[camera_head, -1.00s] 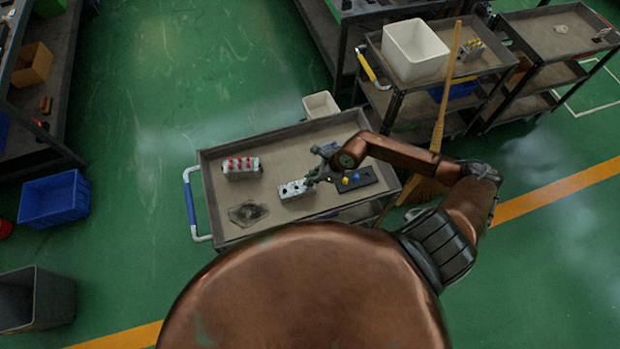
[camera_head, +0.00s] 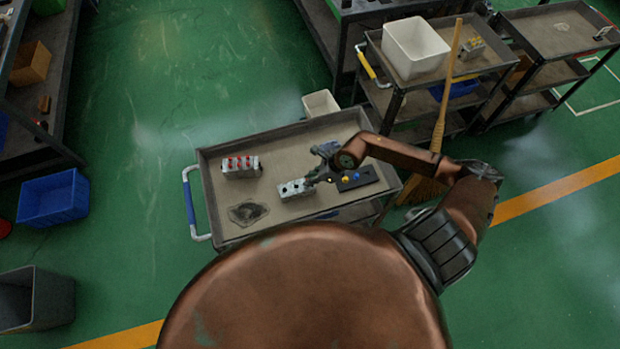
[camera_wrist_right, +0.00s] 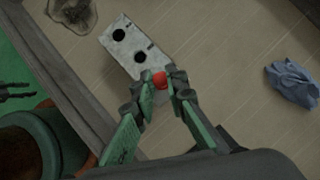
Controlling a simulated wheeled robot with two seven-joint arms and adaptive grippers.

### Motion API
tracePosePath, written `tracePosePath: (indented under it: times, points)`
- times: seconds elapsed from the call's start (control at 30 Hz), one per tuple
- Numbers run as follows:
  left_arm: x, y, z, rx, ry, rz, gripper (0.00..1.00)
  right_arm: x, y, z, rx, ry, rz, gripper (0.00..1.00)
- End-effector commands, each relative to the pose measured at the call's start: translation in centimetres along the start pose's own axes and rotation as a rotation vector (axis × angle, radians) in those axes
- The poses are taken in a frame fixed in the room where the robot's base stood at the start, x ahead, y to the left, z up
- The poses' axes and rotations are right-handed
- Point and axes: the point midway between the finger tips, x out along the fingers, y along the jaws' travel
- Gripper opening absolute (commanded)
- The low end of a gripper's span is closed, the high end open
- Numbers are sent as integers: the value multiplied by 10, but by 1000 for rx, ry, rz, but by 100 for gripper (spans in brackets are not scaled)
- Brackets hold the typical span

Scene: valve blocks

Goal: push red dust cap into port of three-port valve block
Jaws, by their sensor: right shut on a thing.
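The three-port valve block (camera_head: 296,189) is a pale grey block on the cart top. In the right wrist view the block (camera_wrist_right: 122,42) shows two open dark ports, and its near end is partly hidden by my fingers. My right gripper (camera_head: 311,180) is at the block's right end. In the wrist view the gripper (camera_wrist_right: 160,84) is shut on a red dust cap (camera_wrist_right: 160,79), over the block's near end. The port there is hidden, so I cannot tell whether the cap is in it or just above.
Another block with several red caps (camera_head: 240,166) stands at the cart's (camera_head: 285,146) back left. A dark mesh-like patch (camera_head: 248,213) lies front left. A black pad with blue and yellow pieces (camera_head: 356,178) lies right. The wrist view shows a crumpled blue cloth (camera_wrist_right: 291,82).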

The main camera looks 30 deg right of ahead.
Motion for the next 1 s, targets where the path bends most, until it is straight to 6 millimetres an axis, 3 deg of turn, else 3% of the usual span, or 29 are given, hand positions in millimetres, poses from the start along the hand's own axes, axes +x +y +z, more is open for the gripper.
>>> tracePosePath:
  times: [0.27,0.3,0.6,0.87,1.0]
  points:
    - [3,0,0,0,0,0,40,3,0,-2,0,0,0,5]
    - [3,0,0,0,0,0,40,3,0,-2,0,0,0,14]
    - [2,0,0,0,0,0,40,3,0,-2,0,0,0,33]
    - [2,-1,2,0,-1,-1,40,2,0,-2,0,0,0,33]
    - [2,0,1,0,-1,-1,40,-10,-1,-3,-2,2,-3,33]
